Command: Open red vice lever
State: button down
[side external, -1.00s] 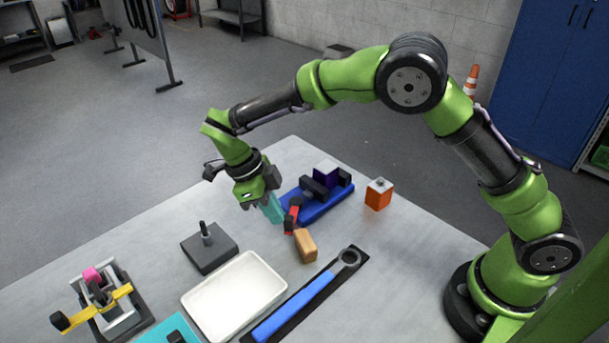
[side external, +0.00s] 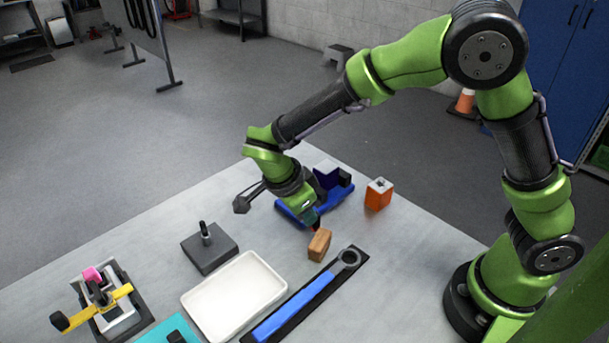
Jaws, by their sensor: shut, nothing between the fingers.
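The blue vice (side external: 338,204) sits near the far edge of the grey table, with a dark purple block (side external: 327,177) at its jaws. My gripper (side external: 309,219) is low in front of the vice, shut and empty, and covers much of the vice's near side. A small part of the red lever (side external: 317,226) shows right beside the fingertips. The rest of the lever is hidden, and I cannot tell whether the fingers touch it.
A wooden block (side external: 319,244) stands just in front of the fingertips. An orange block (side external: 378,194) is right of the vice. A blue wrench (side external: 300,306), a white tray (side external: 281,291), a grey block with a peg (side external: 210,253) and a yellow-armed fixture (side external: 121,293) lie nearer.

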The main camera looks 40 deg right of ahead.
jog(key=shift+s+d+n+t, duration=0.2)
jog(key=shift+s+d+n, duration=0.1)
jog(key=shift+d+n, duration=0.3)
jog(key=shift+s+d+n+t, duration=0.25)
jog(key=shift+d+n, duration=0.25)
jog(key=shift+n, duration=0.2)
